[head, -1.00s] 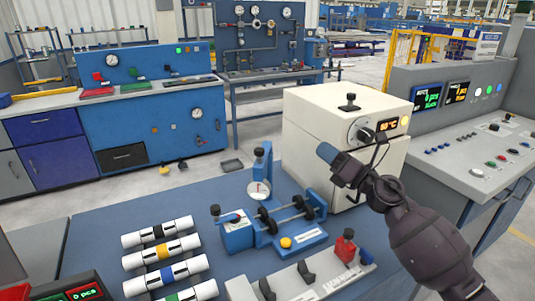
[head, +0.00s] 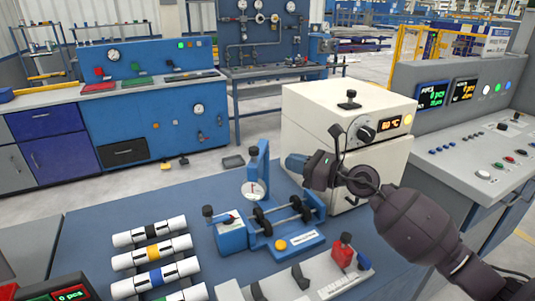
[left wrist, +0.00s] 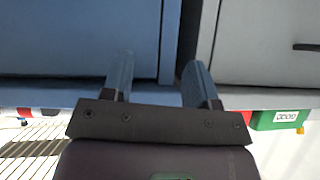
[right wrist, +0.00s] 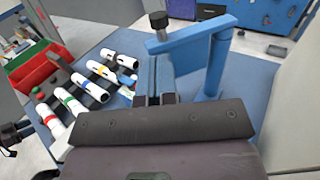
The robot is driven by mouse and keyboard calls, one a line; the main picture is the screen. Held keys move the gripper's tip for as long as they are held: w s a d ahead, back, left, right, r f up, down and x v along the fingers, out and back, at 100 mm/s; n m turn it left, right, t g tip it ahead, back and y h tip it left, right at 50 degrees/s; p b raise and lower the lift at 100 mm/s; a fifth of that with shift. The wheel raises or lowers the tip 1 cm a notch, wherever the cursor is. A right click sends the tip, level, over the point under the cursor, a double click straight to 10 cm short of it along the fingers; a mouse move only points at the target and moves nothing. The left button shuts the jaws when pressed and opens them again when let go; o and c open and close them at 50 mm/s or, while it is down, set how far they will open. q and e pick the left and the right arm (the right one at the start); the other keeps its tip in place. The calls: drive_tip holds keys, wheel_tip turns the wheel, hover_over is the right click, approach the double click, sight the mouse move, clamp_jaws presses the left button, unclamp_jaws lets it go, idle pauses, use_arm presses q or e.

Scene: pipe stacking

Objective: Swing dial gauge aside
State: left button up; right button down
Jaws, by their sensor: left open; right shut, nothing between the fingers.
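The dial gauge (head: 255,189) has a round white face and hangs on a blue stand (head: 262,158) at the back of a blue fixture (head: 284,228). The fixture carries a dark shaft with wheels. My right gripper (head: 293,163) is shut and empty, a little right of the stand. In the right wrist view its closed fingers (right wrist: 155,82) show beside the stand's blue arm and post (right wrist: 217,68); I cannot tell whether they touch. The gauge face is not visible there. My left gripper (left wrist: 160,80) shows only in the left wrist view, open and empty, facing blue and grey cabinet fronts.
A white oven-like box (head: 345,125) stands right behind my right gripper. White pipes with coloured bands (head: 152,250) lie in a rack at the left. A grey strip with a red block (head: 342,250) lies in front. The blue table top (head: 120,212) is clear behind the rack.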

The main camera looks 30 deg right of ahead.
sight(258, 152)
drive_tip(key=x, duration=0.6)
drive_tip(key=shift+w+a, duration=0.1)
drive_tip(key=shift+w, duration=0.05)
drive_tip(key=shift+w+a, duration=0.35)
drive_tip(key=shift+w, duration=0.2)
use_arm(q)
drive_tip(key=shift+s, duration=0.2)
drive_tip(key=shift+r, duration=0.1)
